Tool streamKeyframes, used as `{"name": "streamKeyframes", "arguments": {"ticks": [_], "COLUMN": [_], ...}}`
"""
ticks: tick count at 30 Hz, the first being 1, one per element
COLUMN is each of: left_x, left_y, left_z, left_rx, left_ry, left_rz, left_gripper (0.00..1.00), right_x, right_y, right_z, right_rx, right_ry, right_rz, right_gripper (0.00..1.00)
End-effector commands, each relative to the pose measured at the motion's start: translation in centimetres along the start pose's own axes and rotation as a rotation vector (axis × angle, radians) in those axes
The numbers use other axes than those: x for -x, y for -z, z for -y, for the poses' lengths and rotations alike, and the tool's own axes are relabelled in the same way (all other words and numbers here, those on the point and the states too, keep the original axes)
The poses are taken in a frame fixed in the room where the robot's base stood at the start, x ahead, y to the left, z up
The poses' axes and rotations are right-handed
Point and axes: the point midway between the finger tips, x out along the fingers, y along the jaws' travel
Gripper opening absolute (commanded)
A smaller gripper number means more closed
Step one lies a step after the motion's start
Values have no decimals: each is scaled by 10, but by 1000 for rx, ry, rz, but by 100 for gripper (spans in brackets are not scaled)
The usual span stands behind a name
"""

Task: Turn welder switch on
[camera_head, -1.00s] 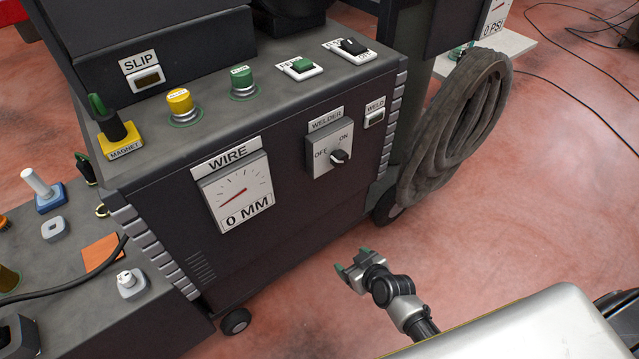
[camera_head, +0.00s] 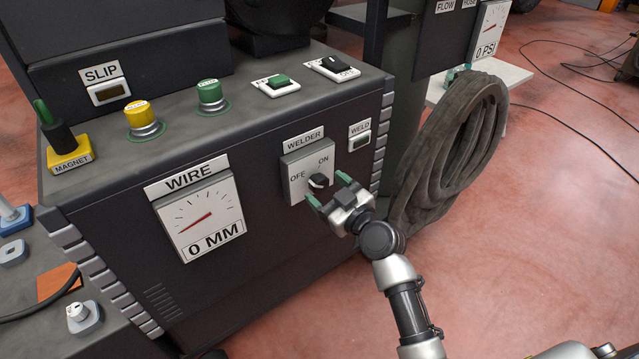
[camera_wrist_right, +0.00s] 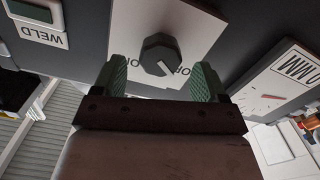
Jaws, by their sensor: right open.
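The welder switch is a black rotary knob (camera_head: 318,182) on a light grey plate (camera_head: 296,165) marked OFF and ON, under a WELDER label, on the dark front panel of the machine. In the right wrist view the knob (camera_wrist_right: 160,55) shows a white pointer line, and the view is upside down. My right gripper (camera_head: 329,192) is open in front of the knob. In the right wrist view its two green fingertips (camera_wrist_right: 160,80) stand on either side of the knob's near edge, not closed on it. My left gripper is out of view.
A WIRE gauge (camera_head: 200,215) reading 0 MM is left of the switch. A small WELD indicator (camera_head: 360,141) is to its right. A thick coiled hose (camera_head: 455,155) hangs right of my arm. Buttons and a MAGNET lever (camera_head: 55,130) are on the top ledge.

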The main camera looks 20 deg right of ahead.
Motion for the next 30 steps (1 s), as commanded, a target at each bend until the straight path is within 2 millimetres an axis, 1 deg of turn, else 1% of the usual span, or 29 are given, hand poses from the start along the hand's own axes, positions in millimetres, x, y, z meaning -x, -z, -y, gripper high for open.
{"name": "streamKeyframes", "arguments": {"ticks": [1, 3, 6, 10, 17, 21, 26, 27, 30], "left_x": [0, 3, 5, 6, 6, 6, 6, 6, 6], "left_y": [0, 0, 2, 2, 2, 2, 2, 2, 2], "left_z": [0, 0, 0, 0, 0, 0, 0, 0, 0], "left_rx": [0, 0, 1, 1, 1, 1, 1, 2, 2], "left_ry": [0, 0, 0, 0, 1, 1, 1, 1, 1], "left_rz": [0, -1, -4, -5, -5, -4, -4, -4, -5], "left_gripper": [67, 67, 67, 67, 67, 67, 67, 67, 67], "right_x": [-9, -17, -26, -30, -30, -30, -30, -30, -30], "right_y": [0, 0, 0, 0, -1, -1, -1, -1, -1], "right_z": [0, 0, 0, 0, 0, 0, 0, 0, 0], "right_rx": [-2, -1, 0, 0, 1, 0, 0, 0, -2], "right_ry": [0, 0, 0, 0, 0, 0, 0, 0, 0], "right_rz": [-2, 0, 0, 1, 2, 1, 1, 1, 1], "right_gripper": [73, 73, 73, 73, 73, 51, 27, 24, 24]}}
